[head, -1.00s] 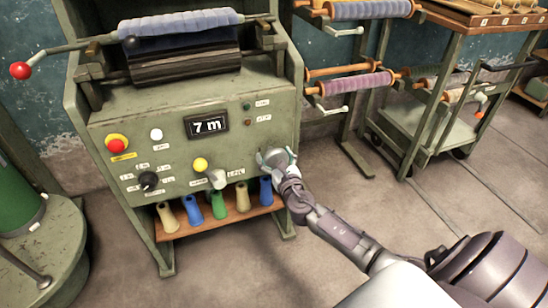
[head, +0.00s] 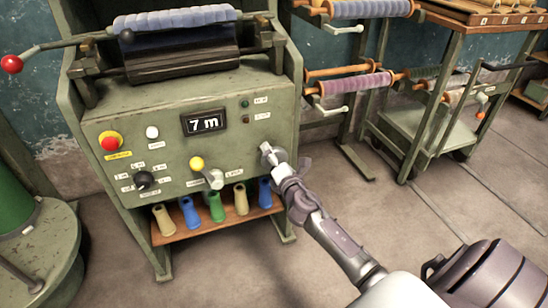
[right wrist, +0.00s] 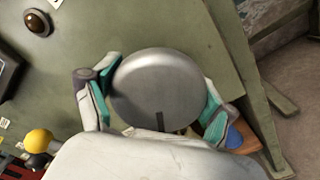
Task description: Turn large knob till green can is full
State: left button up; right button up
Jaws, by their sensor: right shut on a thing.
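The large knob (right wrist: 155,85) is a round, smooth, silver-grey disc with a dark mark at its lower edge, on the green machine's front panel (head: 110,182). My right gripper (head: 270,154) is at the panel's right side. In the right wrist view its teal-padded fingers (right wrist: 158,92) are shut on the knob from both sides. A green cylinder (head: 14,206), perhaps the can, stands at the left edge, cut off by the frame; its fill cannot be seen. My left gripper is not in view.
The panel display (head: 206,122) reads 7 m. A shelf (head: 205,226) below holds several coloured cones. A trolley (head: 435,140) stands at the right; floor between is open.

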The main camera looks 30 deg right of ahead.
jog(key=m, duration=0.3)
jog(key=shift+f, duration=0.15)
jog(key=m, duration=0.2)
jog(key=shift+m, duration=0.3)
jog(key=m, duration=0.3)
jog(key=shift+p, duration=0.4)
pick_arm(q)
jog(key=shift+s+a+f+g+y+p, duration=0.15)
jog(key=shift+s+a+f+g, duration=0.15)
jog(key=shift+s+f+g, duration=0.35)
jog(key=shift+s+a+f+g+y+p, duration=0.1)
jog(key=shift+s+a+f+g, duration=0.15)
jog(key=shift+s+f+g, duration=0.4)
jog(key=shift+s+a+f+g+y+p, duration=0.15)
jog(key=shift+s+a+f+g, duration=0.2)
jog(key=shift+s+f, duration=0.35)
pick_arm(e)
jog(key=shift+f+m, duration=0.2)
jog(key=shift+m, duration=1.3)
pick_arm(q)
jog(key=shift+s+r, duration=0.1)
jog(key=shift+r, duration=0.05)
pick_arm(e)
jog(key=o, duration=1)
